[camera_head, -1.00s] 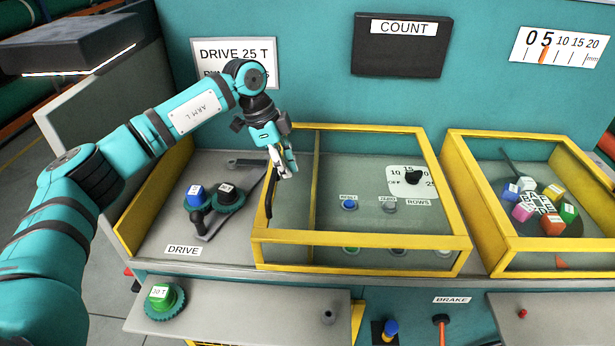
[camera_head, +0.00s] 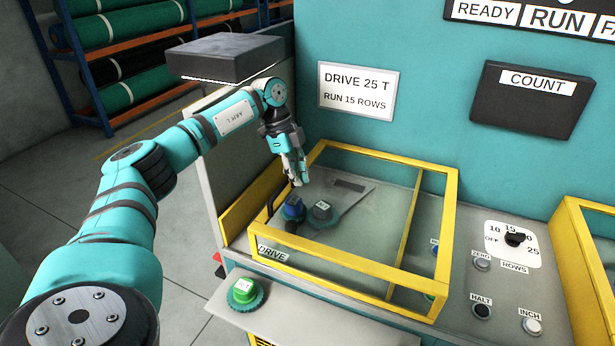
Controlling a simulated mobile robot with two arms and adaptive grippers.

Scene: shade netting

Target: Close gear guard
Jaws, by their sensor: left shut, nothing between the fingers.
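The yellow-framed clear gear guard (camera_head: 447,235) stands over the drive bay. Two gears, one with a blue hub (camera_head: 293,207) and one with a dark grey hub (camera_head: 322,211), show through it. The guard's left side is close to the yellow end wall (camera_head: 238,208); I cannot tell whether they touch. A dark handle (camera_head: 270,204) shows on the guard's left side. My left gripper (camera_head: 298,182) is shut and empty, at the guard's back left, to the right of the handle. I cannot tell whether it touches the guard. My right gripper is out of view.
The button panel right of the guard is uncovered, with a rows dial (camera_head: 515,239) and a halt button (camera_head: 481,311). A green gear (camera_head: 244,293) sits on the front shelf. A dark overhead box (camera_head: 225,56) is above my left arm. A sign reads DRIVE 25 T (camera_head: 357,91).

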